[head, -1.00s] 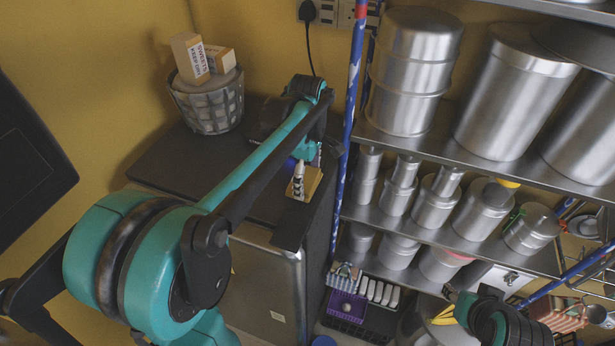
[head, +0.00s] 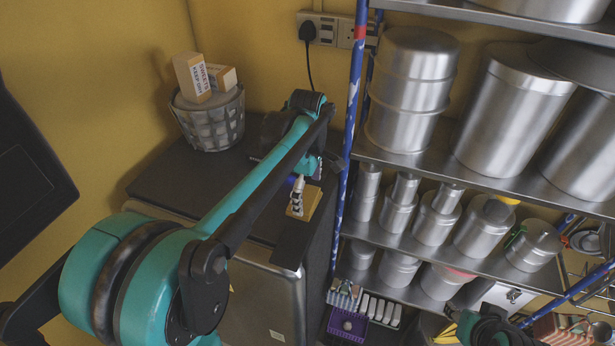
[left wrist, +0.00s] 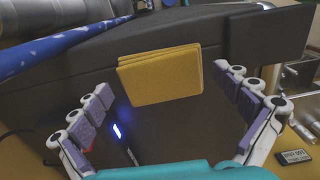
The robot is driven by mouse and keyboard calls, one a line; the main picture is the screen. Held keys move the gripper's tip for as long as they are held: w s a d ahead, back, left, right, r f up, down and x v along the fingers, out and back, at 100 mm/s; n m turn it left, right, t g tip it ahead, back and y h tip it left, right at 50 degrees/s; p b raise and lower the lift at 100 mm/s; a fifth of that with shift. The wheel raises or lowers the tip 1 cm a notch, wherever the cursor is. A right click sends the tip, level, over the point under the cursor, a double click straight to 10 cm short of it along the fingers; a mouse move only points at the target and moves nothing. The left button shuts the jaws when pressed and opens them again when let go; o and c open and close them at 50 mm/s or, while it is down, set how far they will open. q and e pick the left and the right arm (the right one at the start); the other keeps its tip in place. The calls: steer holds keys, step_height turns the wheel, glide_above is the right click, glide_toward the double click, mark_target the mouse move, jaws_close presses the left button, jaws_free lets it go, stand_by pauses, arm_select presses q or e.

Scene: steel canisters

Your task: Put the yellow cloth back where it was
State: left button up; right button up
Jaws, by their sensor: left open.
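The yellow cloth (head: 313,202) is a folded flat pad on the black top of the cabinet (head: 180,185), near its right edge. It shows in the left wrist view (left wrist: 160,76) as a layered yellow block. My left gripper (head: 297,204) hangs from above at the cloth in the head view. In the left wrist view its white and purple fingers (left wrist: 164,84) are spread wide, one to each side of the cloth, with clear gaps. Part of my right arm shows at the lower right of the head view; its fingers do not show.
A grey basket (head: 212,128) with small boxes stands at the back of the cabinet. A blue post (head: 352,125) and a steel rack with several canisters (head: 408,90) stand close to the right.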

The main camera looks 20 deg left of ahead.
mark_target(307, 199)
arm_select(q)
step_height(307, 199, up, 11)
stand_by(0.3)
steer(key=shift+f, duration=0.15)
stand_by(0.3)
